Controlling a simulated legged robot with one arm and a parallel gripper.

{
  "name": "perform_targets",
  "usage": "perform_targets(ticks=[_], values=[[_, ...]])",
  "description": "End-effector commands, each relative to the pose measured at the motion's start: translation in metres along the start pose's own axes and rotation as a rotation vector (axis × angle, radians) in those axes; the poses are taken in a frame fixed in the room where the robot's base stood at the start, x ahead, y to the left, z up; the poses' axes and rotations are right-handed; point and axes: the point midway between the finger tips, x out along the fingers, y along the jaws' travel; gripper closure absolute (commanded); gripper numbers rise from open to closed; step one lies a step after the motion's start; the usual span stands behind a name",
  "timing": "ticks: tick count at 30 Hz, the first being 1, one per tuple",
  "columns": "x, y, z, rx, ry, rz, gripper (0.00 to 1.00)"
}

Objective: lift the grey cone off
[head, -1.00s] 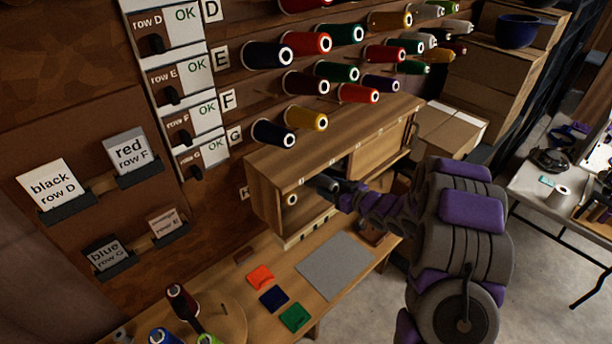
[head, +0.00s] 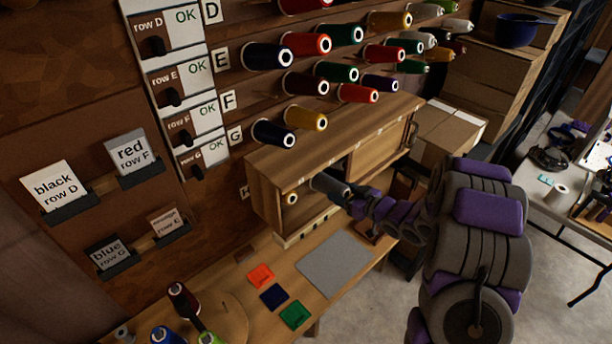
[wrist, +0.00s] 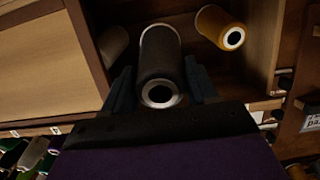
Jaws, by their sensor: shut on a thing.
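The dark grey cone (wrist: 160,58) lies between the two fingers of my gripper (wrist: 160,90) in the wrist view. Its pale ring end faces the camera. In the head view the same grey cone (head: 328,184) shows at the front of the open part of the wooden cabinet (head: 262,190). My gripper (head: 345,193) is shut on it there, with my arm reaching in from the right. Whether the cone still touches a peg is hidden.
A yellow-brown cone (wrist: 220,28) sits inside the cabinet beside the grey one. A sliding door (head: 380,150) covers the cabinet's other part. Coloured cones hang on the wall above.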

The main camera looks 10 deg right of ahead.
Motion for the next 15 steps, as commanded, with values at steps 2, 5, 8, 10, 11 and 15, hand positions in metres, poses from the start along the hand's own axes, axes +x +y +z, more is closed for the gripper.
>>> perform_targets(ticks=[2,5,8,10,11,15], values=[[-0.002,0.0,-0.002,0.0,0.001,0.001,0.69],[-0.009,0.001,-0.005,0.0,0.0,0.002,0.69],[-0.018,0.001,-0.009,-0.001,0.0,0.002,0.69],[-0.024,0.001,-0.011,0.0,-0.001,0.003,0.69],[-0.026,0.001,-0.012,0.0,-0.001,0.003,0.69],[-0.037,0.001,-0.016,-0.001,-0.002,0.002,0.69]])
